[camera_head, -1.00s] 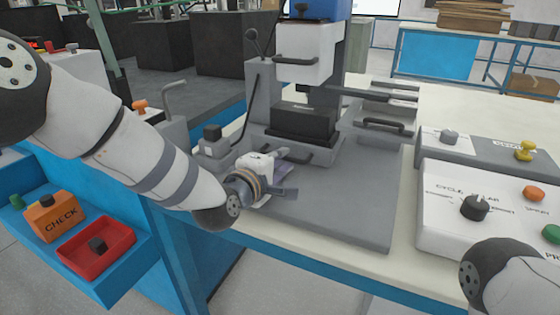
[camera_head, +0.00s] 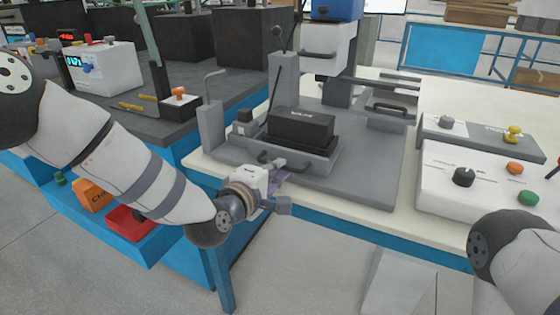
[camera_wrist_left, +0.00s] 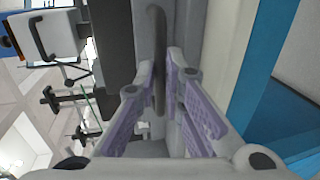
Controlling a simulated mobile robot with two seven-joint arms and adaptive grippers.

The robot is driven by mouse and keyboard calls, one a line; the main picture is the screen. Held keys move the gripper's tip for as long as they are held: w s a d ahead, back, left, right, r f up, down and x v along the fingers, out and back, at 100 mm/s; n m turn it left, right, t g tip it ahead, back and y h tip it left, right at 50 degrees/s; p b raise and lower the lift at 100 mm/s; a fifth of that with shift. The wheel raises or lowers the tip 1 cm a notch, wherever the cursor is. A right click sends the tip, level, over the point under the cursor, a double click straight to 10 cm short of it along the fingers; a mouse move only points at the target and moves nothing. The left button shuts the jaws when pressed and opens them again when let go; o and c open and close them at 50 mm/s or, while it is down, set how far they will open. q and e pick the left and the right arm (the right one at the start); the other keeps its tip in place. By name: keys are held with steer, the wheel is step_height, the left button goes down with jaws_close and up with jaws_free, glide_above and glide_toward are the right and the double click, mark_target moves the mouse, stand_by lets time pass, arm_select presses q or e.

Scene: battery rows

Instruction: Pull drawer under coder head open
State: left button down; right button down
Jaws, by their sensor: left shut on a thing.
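The coder head (camera_head: 328,42) is a white block with a blue top on a grey column. Below and in front of it is the grey drawer (camera_head: 322,160), a tray carrying a black box (camera_head: 300,126). The drawer stands out toward the front edge of the grey base plate. My left gripper (camera_head: 278,172) is at the drawer's front, shut on its handle (camera_head: 264,157). In the left wrist view, the dark handle bar (camera_wrist_left: 158,50) runs between the purple-padded fingers (camera_wrist_left: 160,85). My right gripper is out of view; only part of that arm shows at lower right.
A white control panel (camera_head: 480,182) with a knob and coloured buttons stands at right. Another handle (camera_head: 387,108) is behind the base plate's right side. A blue shelf at left holds a red tray (camera_head: 128,222). Open floor lies in front of the table.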

arm_select(q)
steer(key=shift+s+a, duration=0.1)
steer(key=shift+s, duration=0.15)
steer(key=c, duration=2)
jaws_free()
steer(key=shift+w, duration=0.1)
steer(key=shift+o, duration=0.2)
steer(key=v, duration=1.2)
